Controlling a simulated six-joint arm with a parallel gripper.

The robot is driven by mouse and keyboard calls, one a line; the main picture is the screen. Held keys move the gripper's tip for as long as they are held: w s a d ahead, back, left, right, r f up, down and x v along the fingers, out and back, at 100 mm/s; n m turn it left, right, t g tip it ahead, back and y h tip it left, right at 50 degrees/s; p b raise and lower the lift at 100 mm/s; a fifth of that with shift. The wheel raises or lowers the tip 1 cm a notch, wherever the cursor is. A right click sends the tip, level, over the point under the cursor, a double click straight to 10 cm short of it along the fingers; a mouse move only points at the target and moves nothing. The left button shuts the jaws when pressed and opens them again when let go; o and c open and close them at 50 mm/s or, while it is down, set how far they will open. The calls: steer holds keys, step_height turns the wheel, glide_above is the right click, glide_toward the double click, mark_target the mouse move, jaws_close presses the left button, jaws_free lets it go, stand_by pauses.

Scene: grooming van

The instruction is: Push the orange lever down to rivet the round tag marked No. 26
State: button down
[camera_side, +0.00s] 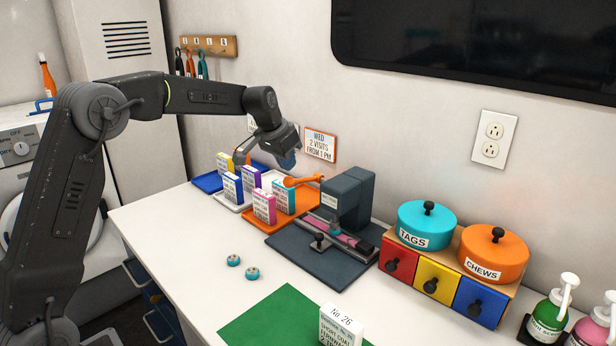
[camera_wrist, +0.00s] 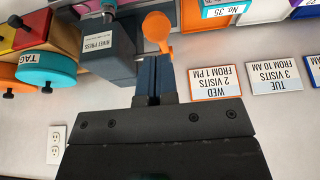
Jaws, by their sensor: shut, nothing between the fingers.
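The dark grey rivet press (camera_side: 345,200) stands on a dark base at the middle of the bench; its label reads "Rivet Press" in the wrist view (camera_wrist: 108,50). Its orange lever (camera_side: 303,181) sticks out to the left, roughly level, ending in a round knob (camera_wrist: 157,27). A pink strap (camera_side: 335,229) lies across the press base. My gripper (camera_side: 289,162) is shut and empty, above and a little behind the lever. In the wrist view, its fingertips (camera_wrist: 154,58) appear close to the lever; contact cannot be told.
A white box marked No. 26 (camera_side: 341,327) stands by a green mat (camera_side: 268,320). Two small teal discs (camera_side: 233,261) lie on the bench. Boxes stand in coloured trays (camera_side: 256,227) left of the press. Coloured drawers (camera_side: 439,283) with two round tins stand right.

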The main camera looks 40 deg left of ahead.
mark_target(285, 181)
steer(key=shift+f, duration=3.55)
step_height(285, 181, up, 13)
stand_by(0.5)
